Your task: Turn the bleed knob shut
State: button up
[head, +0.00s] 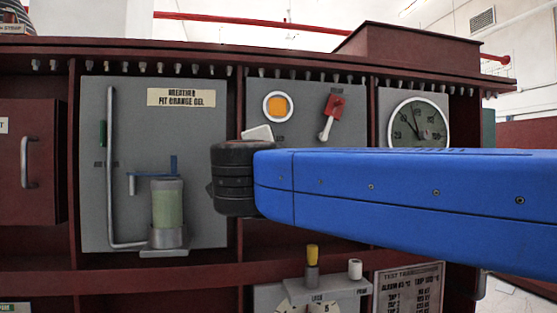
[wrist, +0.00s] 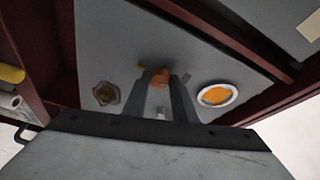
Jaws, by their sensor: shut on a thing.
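In the wrist view, a small orange knob (wrist: 159,77), which I take to be the bleed knob, stands out from a grey panel (wrist: 115,40). The two fingers of my gripper (wrist: 163,82) reach up to the panel, one on each side of the knob, and are shut on it.
An orange round window (wrist: 215,95) and a brass hexagonal fitting (wrist: 105,93) flank the knob. In the head view, a red lever (head: 332,112), a dial gauge (head: 418,123) and a green glass breather (head: 167,208) are close to my arm.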

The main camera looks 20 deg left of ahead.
jog(key=shift+m+g, duration=0.3)
jog(key=shift+m, duration=0.4)
jog(key=o, duration=1)
jog(key=shift+o, duration=0.2)
jog(key=s+d, duration=0.3)
jog(key=s, duration=1.4)
jog(key=shift+f, duration=0.2)
